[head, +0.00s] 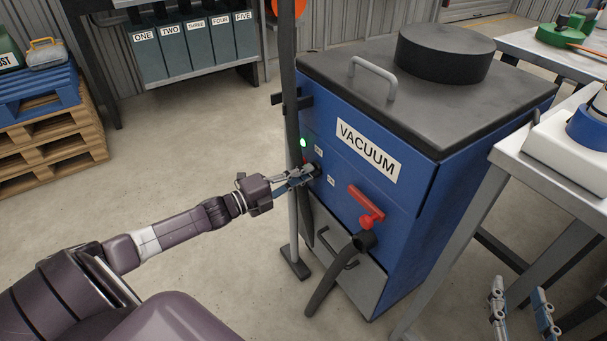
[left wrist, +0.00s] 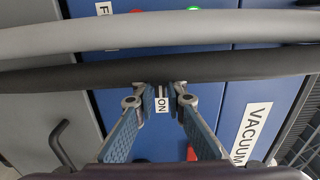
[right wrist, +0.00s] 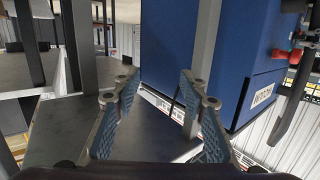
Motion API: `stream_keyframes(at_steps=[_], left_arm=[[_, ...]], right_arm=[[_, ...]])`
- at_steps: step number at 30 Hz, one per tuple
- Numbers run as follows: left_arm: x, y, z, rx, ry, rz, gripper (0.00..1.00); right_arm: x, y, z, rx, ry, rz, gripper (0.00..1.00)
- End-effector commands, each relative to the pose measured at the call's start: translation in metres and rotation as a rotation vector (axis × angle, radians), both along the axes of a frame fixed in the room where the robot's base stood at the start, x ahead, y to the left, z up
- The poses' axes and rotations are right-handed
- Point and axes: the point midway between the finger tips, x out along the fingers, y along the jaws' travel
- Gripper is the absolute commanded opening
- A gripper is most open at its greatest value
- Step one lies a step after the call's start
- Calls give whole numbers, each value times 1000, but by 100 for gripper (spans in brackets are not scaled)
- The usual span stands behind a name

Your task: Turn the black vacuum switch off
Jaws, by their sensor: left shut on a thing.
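The blue vacuum (head: 420,215) stands at centre in the head view. Its black switch (head: 316,169) is small on the front panel, between two small white labels, and my left gripper (head: 307,173) partly covers it. In the left wrist view, the left gripper (left wrist: 161,88) is shut on the switch, close to a label (left wrist: 163,101) reading ON. Another label (left wrist: 103,8) is cut off at the top; only an F reads clearly. A green light (head: 303,142) glows above the switch. My right gripper (head: 523,314) is open and empty, low at right; it shows in the right wrist view (right wrist: 158,82).
A grey post (head: 291,215) and a dark hose stand close by the panel's left edge. A red-handled valve (head: 367,204) with a black hose sticks out right of the switch.

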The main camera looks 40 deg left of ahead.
Motion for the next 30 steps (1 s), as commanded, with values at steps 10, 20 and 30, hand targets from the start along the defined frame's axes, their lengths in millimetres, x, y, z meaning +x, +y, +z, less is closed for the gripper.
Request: stream_keyframes(at_steps=[10,20,30], left_arm=[[0,0,0,-36,16,0,0],[0,0,2,-234,98,0,0],[0,0,1,-531,222,1,0]], right_arm=[[-4,-3,-13,-15,65,-3,39],[-39,-21,-80,-95,396,-26,39],[-118,-50,-143,-187,814,-55,39]])
